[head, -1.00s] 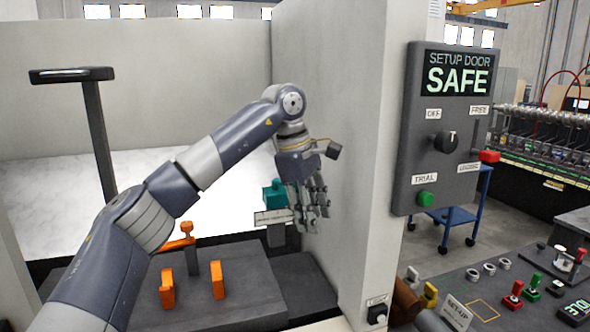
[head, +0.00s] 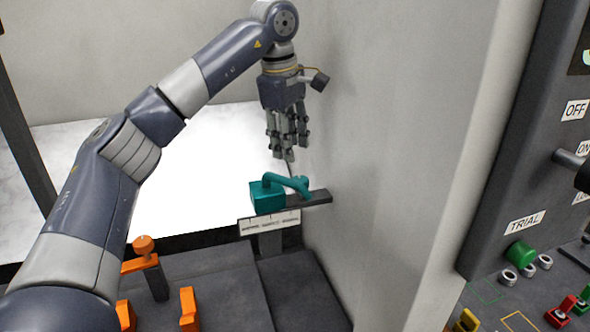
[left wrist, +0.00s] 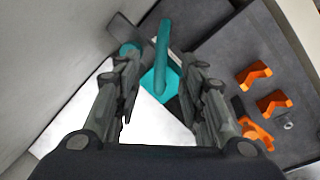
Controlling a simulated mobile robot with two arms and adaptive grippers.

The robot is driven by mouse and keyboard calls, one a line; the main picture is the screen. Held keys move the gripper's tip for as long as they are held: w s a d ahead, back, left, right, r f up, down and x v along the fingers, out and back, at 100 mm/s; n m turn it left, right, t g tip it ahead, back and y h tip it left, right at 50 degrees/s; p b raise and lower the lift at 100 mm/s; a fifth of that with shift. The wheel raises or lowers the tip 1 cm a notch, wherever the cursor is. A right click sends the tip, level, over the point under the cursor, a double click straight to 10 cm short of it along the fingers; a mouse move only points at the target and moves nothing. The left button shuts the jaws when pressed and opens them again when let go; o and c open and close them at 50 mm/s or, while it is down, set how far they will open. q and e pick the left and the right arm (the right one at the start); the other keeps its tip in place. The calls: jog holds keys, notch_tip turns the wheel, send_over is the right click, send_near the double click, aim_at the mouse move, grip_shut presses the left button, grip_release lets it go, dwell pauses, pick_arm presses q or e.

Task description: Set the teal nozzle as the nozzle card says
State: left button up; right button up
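The teal nozzle (head: 266,197) has a block body and a bent pipe that reaches right over a dark bar. It sits on a post above a pale scale plate (head: 268,226), whose lettering is too small to read. My left gripper (head: 288,152) hangs just above the nozzle with fingers pointing down, apart from it. In the left wrist view, the fingers (left wrist: 163,72) are spread and the nozzle's pipe (left wrist: 163,45) shows beyond the gap between them. The left gripper is empty. I cannot make out a nozzle card. My right gripper is not in view.
A pale wall (head: 400,130) rises close to the right of the gripper. Orange fixtures (head: 188,308) stand on the dark bed at lower left. The control panel (head: 540,130) with a green TRIAL button (head: 520,253) is at the right. A white surface lies behind.

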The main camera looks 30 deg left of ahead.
pick_arm(q)
jog(key=p, duration=0.1)
send_over(294, 181)
jog(key=s, duration=0.2)
notch_tip(294, 181, down, 4)
jog(key=f, duration=0.1)
jog(key=w+f+p, duration=0.1)
jog(key=f, duration=0.3)
jog(key=shift+w+p, duration=0.4)
jog(key=shift+d+f, duration=0.1)
jog(key=shift+f, duration=0.1)
jog(key=shift+s+f, duration=0.1)
jog(key=c, duration=0.7)
grip_shut()
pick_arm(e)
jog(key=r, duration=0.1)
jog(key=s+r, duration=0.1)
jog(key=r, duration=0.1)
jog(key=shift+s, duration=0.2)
